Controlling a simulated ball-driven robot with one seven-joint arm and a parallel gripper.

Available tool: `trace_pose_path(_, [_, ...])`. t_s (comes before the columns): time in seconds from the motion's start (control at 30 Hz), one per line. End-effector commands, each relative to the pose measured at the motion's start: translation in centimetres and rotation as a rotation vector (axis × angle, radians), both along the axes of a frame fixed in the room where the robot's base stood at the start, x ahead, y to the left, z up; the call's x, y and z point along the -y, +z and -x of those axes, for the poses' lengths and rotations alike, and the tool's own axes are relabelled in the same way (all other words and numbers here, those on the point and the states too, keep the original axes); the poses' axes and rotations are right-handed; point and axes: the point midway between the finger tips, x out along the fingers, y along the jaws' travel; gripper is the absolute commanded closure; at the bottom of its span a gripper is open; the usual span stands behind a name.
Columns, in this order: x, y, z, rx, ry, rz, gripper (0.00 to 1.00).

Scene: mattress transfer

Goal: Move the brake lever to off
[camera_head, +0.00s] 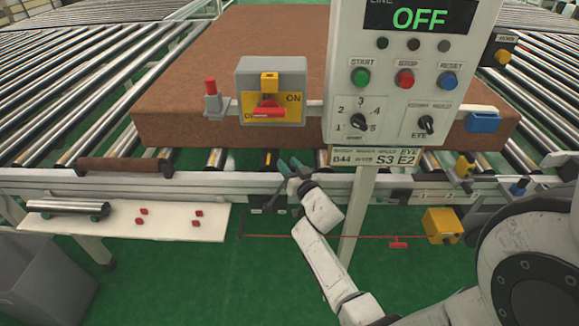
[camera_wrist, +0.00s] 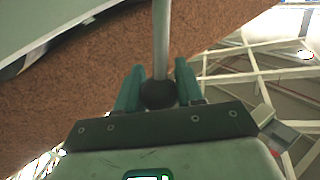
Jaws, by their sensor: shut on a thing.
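The brake lever shows in the wrist view as a grey rod (camera_wrist: 161,35) with a dark ball knob (camera_wrist: 158,94) at its end. My gripper (camera_wrist: 158,75) has its two green fingers on either side of the knob and is shut on it. In the head view my gripper (camera_head: 288,167) is at the front rail of the conveyor, below the ON switch box and left of the panel post. The lever cannot be made out clearly there, and its on and off marks are not visible.
A brown mattress (camera_head: 190,90) lies on the rollers behind the rail. The control panel (camera_head: 343,75) reads OFF and stands close right of my gripper on a post (camera_head: 357,200). A grey switch box (camera_head: 272,68) stands above. A white shelf (camera_head: 120,222) holds a roller and several red pieces.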

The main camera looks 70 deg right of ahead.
Motion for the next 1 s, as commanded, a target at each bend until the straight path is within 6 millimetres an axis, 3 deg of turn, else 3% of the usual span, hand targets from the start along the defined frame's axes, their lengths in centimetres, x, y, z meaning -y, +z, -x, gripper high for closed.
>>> trace_pose_path(0.33, [0.0, 0.0, 0.0, 0.0, 0.0, 0.0, 1.0])
trace_pose_path(0.7, [-0.1, 0.2, -0.1, -0.01, 0.001, 0.005, 1.0])
trace_pose_path(1.0, [-0.6, 1.1, -1.5, -0.106, 0.003, 0.045, 1.0])
